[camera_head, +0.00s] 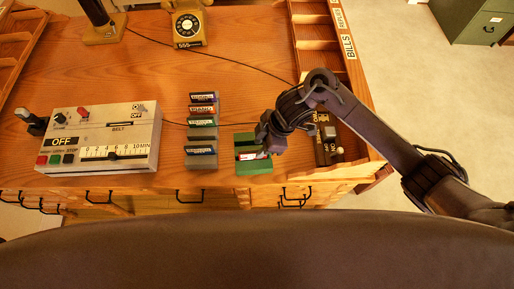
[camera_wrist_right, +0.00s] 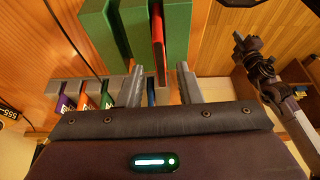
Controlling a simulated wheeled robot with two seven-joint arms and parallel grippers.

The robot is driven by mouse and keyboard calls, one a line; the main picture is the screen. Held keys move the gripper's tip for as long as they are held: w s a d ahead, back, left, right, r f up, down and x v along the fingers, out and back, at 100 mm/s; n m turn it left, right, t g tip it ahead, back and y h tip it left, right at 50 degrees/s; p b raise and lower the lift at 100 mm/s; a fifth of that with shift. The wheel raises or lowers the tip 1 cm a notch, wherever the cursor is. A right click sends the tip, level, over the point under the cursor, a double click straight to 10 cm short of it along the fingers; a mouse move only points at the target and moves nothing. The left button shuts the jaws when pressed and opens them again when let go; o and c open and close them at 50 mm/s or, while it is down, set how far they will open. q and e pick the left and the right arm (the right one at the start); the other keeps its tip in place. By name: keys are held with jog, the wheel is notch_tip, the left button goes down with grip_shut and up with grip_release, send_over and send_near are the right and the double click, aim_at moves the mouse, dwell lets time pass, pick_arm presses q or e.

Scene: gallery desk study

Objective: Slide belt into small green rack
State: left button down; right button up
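The small green rack (camera_head: 254,168) stands near the desk's front edge, right of the grey rack. A thin belt with a white and red label (camera_head: 256,156) sits in it. In the right wrist view the belt shows as a red strip (camera_wrist_right: 158,42) between the green walls (camera_wrist_right: 176,30). My right gripper (camera_head: 266,148) is over the rack's right side and partly covers it. In the right wrist view its fingers (camera_wrist_right: 160,84) are spread, with gaps on both sides of the red belt's end. Part of my left arm (camera_wrist_right: 272,75) seems to show there; its finger state is unclear.
A grey rack (camera_head: 201,132) holds several labelled belts left of the green rack. A white machine (camera_head: 100,135) with a belt slot stands farther left. A yellow telephone (camera_head: 188,25) is at the back. A dark switch box (camera_head: 327,140) is close right of my right gripper.

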jog(key=p+v, duration=0.1)
jog(key=v, duration=0.7)
jog(key=shift+r, duration=0.2)
jog(key=shift+s, duration=0.1)
